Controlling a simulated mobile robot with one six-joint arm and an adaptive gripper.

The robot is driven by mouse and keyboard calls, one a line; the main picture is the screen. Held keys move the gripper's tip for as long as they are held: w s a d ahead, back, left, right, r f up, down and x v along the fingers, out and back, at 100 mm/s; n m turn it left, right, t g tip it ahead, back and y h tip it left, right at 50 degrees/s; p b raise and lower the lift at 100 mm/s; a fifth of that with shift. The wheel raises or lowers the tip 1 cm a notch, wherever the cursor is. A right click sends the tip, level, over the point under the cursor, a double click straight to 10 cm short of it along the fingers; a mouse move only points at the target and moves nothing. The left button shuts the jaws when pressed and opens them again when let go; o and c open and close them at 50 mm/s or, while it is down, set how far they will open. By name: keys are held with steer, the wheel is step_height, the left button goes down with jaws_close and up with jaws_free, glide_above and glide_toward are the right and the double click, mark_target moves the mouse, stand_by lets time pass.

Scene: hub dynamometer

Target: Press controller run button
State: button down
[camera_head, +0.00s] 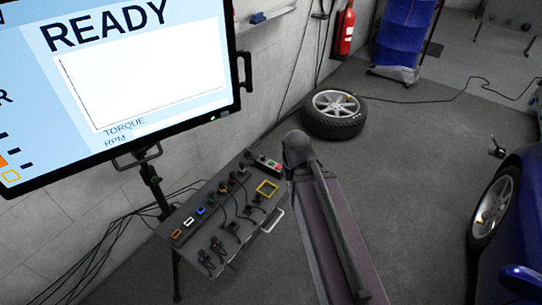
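A small dark controller box (263,164) lies at the far right corner of the grey tool table, beside my arm. Small green and red patches show on its top. They look like buttons, but are too small to read. My arm reaches up from the bottom of the picture, and its rounded dark joint is just right of the controller in the picture. I cannot tell the gap between them. My gripper does not show. A large screen (150,75) at upper left reads READY above an empty torque and RPM plot.
A wheel (335,114) lies on the floor beyond. A blue car (516,235) is at right. A red extinguisher (345,32) hangs behind. Open floor lies between table and car.

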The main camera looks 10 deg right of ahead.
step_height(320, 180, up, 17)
steer(key=p, duration=1.5)
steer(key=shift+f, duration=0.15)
